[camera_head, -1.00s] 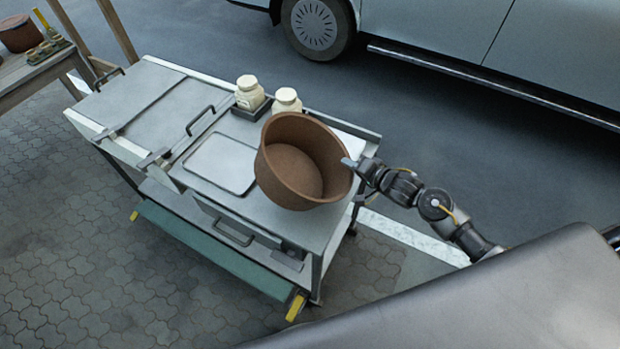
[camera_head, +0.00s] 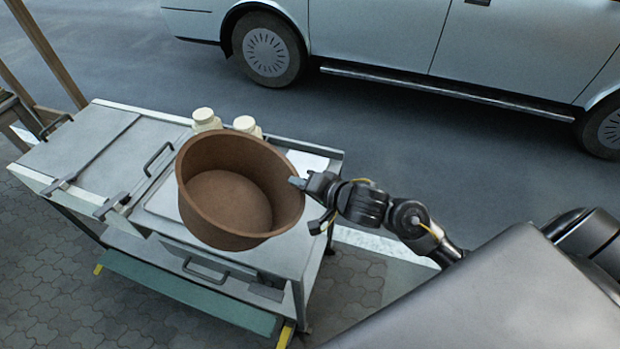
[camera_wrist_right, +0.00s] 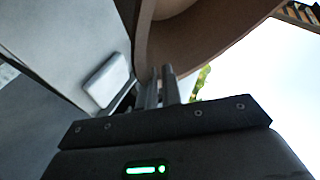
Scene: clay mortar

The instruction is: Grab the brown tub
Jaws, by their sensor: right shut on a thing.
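The brown tub (camera_head: 228,200) is a wide, round, open container, empty inside, seen over the right part of the metal cart (camera_head: 75,150). My right gripper (camera_head: 299,183) is shut on the tub's right rim. In the right wrist view the gripper's fingers (camera_wrist_right: 163,88) pinch the wall of the tub (camera_wrist_right: 205,35). The tub looks raised above the cart top and slightly tilted, and it hides part of that top. My left gripper is not in view.
Two cream jars (camera_head: 206,119) stand behind the tub on the cart. A pale blue car (camera_head: 390,45) is parked beyond, with open pavement between. A wooden table (camera_head: 15,108) is at the far left edge.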

